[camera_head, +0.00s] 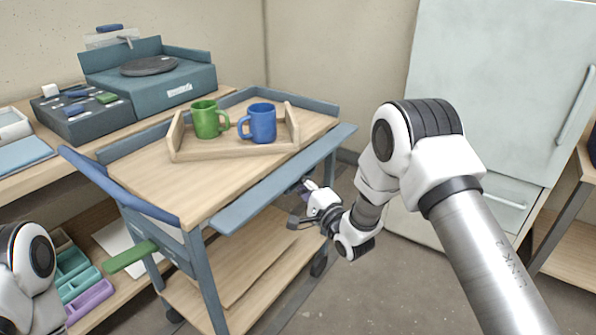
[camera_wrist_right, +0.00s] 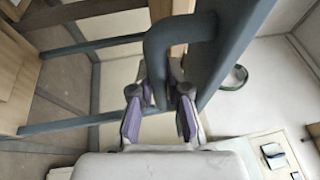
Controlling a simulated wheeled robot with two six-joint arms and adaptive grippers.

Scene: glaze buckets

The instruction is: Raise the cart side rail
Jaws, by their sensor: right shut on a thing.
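The cart side rail (camera_head: 285,180) is a long blue-grey panel along the near right edge of the cart top (camera_head: 150,168). It stands out from that edge, with its broad face showing, and does not rise above the top like the far rail. In the right wrist view the rail (camera_wrist_right: 232,50) runs diagonally, with a dark curved handle (camera_wrist_right: 158,50) on it. My right gripper (camera_head: 307,187) is below the rail near its far half; the wrist view shows its purple-padded fingers (camera_wrist_right: 160,95) shut on the handle. My left gripper is out of view.
A wooden tray (camera_head: 238,150) on the cart holds a green mug (camera_head: 208,122) and a blue mug (camera_head: 262,125). A green lever (camera_head: 130,256) sticks out at the cart's near end. A workbench with a turntable (camera_head: 148,66) is behind; a pale cabinet (camera_head: 490,80) stands right.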

